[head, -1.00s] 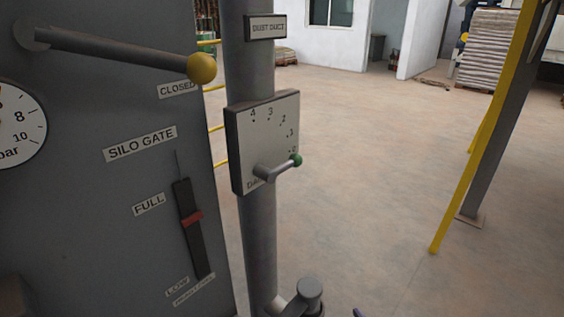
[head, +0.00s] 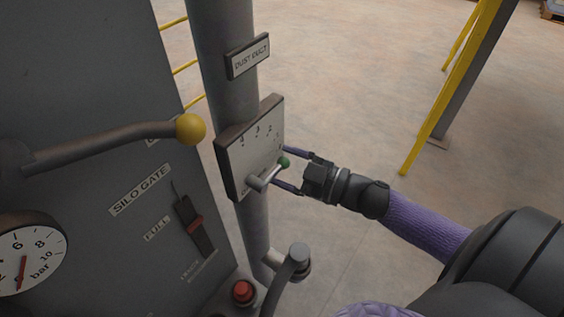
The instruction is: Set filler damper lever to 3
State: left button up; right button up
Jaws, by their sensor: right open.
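The lever points to the right and slightly up, towards the low end of the scale. Marks 4, 3 and 2 show along the plate's top; the lower ones are hard to read. My left gripper is out of view.
A grey cabinet on the left carries the silo gate lever with a yellow knob (head: 190,129), a pressure gauge (head: 29,254) and a level slot with a red marker (head: 195,224). A red button (head: 243,291) and another grey lever (head: 290,268) stand below. Yellow-edged post (head: 452,85) stands right.

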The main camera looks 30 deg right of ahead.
jog(key=shift+w+a, duration=0.25)
jog(key=shift+w, duration=0.05)
grip_shut()
dwell(0.6)
jog(key=shift+r, duration=0.1)
dwell(0.6)
